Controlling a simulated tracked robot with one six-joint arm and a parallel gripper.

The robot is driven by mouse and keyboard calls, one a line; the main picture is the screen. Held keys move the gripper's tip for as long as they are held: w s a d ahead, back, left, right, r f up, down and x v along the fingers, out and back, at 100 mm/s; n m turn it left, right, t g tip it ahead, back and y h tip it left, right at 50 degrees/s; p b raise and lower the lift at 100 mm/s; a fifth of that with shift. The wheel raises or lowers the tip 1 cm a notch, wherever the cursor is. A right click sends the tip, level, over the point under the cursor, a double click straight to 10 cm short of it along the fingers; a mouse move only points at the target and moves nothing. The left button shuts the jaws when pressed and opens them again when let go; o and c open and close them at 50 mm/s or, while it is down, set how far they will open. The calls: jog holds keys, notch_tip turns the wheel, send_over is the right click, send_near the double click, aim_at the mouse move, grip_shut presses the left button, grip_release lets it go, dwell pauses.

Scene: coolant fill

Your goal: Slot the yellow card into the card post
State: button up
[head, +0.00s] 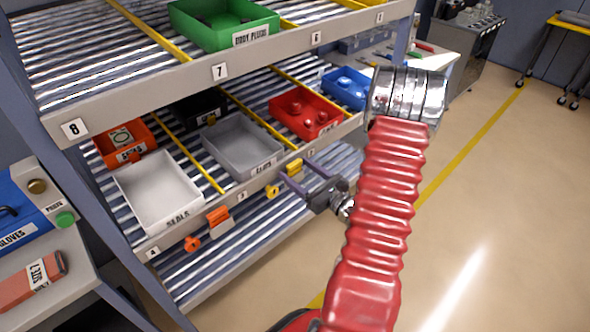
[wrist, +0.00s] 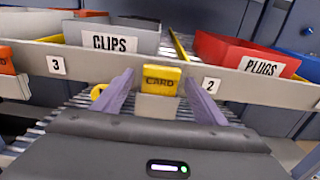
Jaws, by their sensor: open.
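The yellow card (head: 294,166), marked CARD, is upright at the front edge of the lower shelf. In the wrist view the yellow card (wrist: 161,79) shows between my two purple fingers, with a gap on each side. Directly below it is a grey holder (wrist: 157,106), which looks like the card post; whether the card sits in it or just in front of it I cannot tell. My gripper (head: 297,172) is open around the card, and it also shows in the wrist view (wrist: 160,84).
Behind the shelf edge are the grey CLIPS bin (wrist: 110,37) and the red PLUGS bin (wrist: 248,58). A yellow ring-shaped piece (head: 272,191) is left of my gripper. Farther left, an orange card (head: 217,214) stands in a grey holder. Open floor lies to the right.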

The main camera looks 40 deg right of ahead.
jog(key=shift+c, duration=0.2)
dwell(0.3)
jog(key=c, duration=1.1)
